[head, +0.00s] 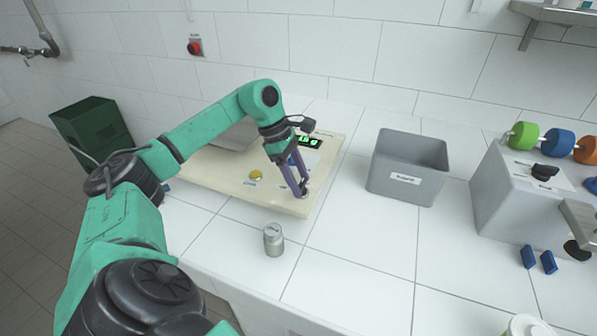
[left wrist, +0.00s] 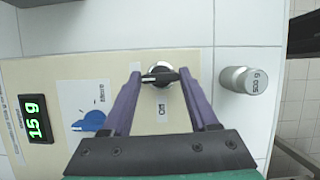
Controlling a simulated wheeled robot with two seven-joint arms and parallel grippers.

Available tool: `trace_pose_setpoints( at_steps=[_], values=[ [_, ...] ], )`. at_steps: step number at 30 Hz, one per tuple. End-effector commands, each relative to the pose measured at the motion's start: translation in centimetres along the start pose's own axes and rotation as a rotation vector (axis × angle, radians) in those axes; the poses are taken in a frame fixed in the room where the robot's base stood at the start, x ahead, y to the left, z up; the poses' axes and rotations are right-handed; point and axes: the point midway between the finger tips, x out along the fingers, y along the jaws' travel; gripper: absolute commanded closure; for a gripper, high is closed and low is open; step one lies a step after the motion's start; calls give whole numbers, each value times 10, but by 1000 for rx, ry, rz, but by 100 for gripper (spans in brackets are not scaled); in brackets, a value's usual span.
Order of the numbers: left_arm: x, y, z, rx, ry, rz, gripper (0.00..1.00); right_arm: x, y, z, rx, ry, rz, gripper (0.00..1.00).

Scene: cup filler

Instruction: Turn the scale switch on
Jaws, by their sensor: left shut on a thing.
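The cream scale (head: 220,180) lies on the white tiled counter. Its switch (left wrist: 160,77) is a black lever knob on a round silver base, with an "Off" label beside it. My left gripper (head: 301,188) is at the scale's front right corner. In the left wrist view its two purple fingers (left wrist: 160,74) stand on either side of the black lever and are shut on it. The lever spans from finger to finger. My right gripper is not in view.
A metal weight (head: 273,240) marked 500 g stands in front of the scale. A yellow button (head: 256,175) and a blue switch (left wrist: 92,122) are on the scale. A grey bin (head: 408,170) and a grey machine (head: 520,205) stand to the right. A green crate (head: 101,130) is far left.

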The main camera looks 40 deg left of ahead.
Motion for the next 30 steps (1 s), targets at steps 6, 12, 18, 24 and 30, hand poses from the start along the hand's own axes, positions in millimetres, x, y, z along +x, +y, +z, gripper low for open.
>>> trace_pose_setpoints(
  at_steps=[6,12,18,24,30],
  values=[
    [-2,1,1,52,-2,-18,96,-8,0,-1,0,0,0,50],
    [-1,1,0,65,-1,-23,96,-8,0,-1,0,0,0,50],
    [-1,1,0,66,-1,-23,96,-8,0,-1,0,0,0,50],
    [0,1,0,65,-1,-23,10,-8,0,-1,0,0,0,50],
    [0,1,0,63,0,-24,10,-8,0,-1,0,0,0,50]
  ],
)
